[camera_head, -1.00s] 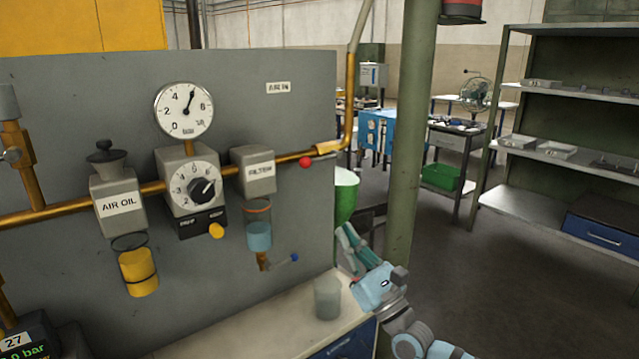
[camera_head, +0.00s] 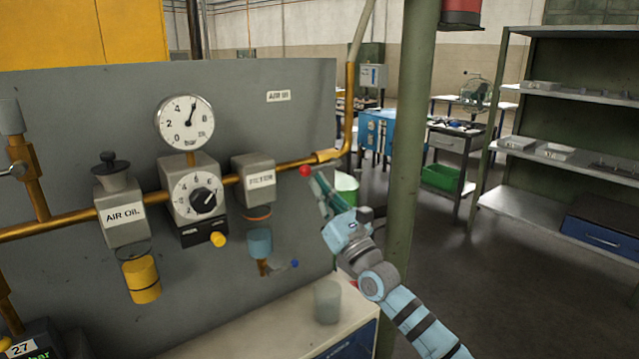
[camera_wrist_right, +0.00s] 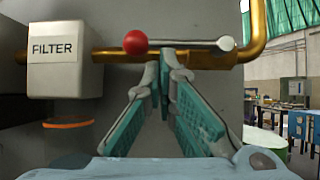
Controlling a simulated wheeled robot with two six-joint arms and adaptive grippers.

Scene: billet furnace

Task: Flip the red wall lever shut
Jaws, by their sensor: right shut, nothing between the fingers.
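The wall lever has a red ball knob (camera_head: 305,171) and lies along the brass pipe near its right bend. In the right wrist view the red knob (camera_wrist_right: 135,42) is at the lever's left end; its thin grey bar (camera_wrist_right: 190,42) runs level to a round grey end at the right. My right gripper (camera_head: 316,180) is shut and empty, its tips just below and right of the knob. In the wrist view its fingertips (camera_wrist_right: 164,62) are close under the bar; I cannot tell whether they touch. My left gripper is not in view.
The grey panel carries a filter block (camera_head: 253,180), a regulator (camera_head: 195,190), a gauge (camera_head: 184,123) and an air oil unit (camera_head: 122,205). A cup (camera_head: 328,302) stands on the bench below.

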